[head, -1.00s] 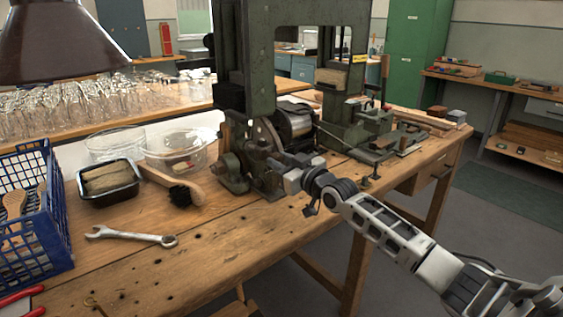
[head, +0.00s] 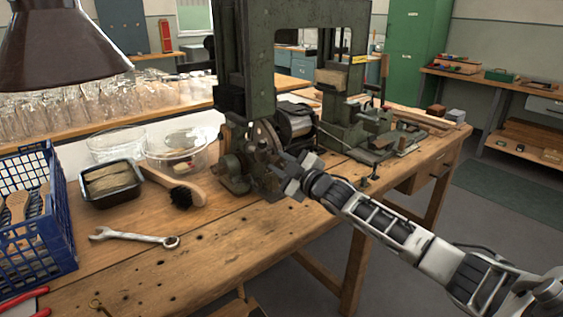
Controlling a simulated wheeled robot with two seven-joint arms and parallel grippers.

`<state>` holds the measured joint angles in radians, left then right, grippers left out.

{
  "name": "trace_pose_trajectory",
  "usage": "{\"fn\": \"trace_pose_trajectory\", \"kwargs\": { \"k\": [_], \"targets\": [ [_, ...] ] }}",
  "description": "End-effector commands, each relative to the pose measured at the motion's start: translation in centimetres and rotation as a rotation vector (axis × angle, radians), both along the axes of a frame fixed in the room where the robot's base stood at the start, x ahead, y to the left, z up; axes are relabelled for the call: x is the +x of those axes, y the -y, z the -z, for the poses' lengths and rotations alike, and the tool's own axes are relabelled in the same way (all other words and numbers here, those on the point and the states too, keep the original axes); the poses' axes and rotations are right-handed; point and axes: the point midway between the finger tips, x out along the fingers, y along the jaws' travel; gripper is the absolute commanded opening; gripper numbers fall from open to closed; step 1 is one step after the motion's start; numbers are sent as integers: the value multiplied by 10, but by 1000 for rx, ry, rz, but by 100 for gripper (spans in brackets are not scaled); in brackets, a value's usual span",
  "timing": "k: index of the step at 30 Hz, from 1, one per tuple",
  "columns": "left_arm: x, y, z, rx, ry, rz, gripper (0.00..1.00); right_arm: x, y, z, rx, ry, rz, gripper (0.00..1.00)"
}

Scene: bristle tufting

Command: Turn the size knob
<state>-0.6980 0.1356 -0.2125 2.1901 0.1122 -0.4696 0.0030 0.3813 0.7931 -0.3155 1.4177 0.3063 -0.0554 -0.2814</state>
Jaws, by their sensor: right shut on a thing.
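The tufting machine (head: 262,102) is a dark green metal frame standing on the wooden bench. The size knob seems to be at the front of its lower mechanism (head: 235,172), but I cannot pick it out clearly. My right gripper (head: 287,178) is at the right front of that mechanism, its fingers shut on a small part there. The gripper hides most of what it holds. My right arm comes in from the lower right. My left gripper is not in view.
On the bench (head: 215,265) lie a wrench (head: 135,238), a brush (head: 178,190) and a black tray (head: 110,200) of bristle. A blue crate (head: 40,245) stands at the left, with glass bowls (head: 172,150) behind. The front middle of the bench is clear.

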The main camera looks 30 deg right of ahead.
Motion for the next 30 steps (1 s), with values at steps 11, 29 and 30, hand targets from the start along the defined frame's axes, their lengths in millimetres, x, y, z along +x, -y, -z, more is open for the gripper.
{"fn": "trace_pose_trajectory", "kwargs": {
  "k": [11,29,30],
  "targets": [
    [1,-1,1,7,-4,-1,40,0,0,0,-95,9,0,4],
    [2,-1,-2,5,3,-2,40,0,0,0,-100,9,1,48],
    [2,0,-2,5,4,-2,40,0,0,0,-99,8,1,48]
  ]
}}
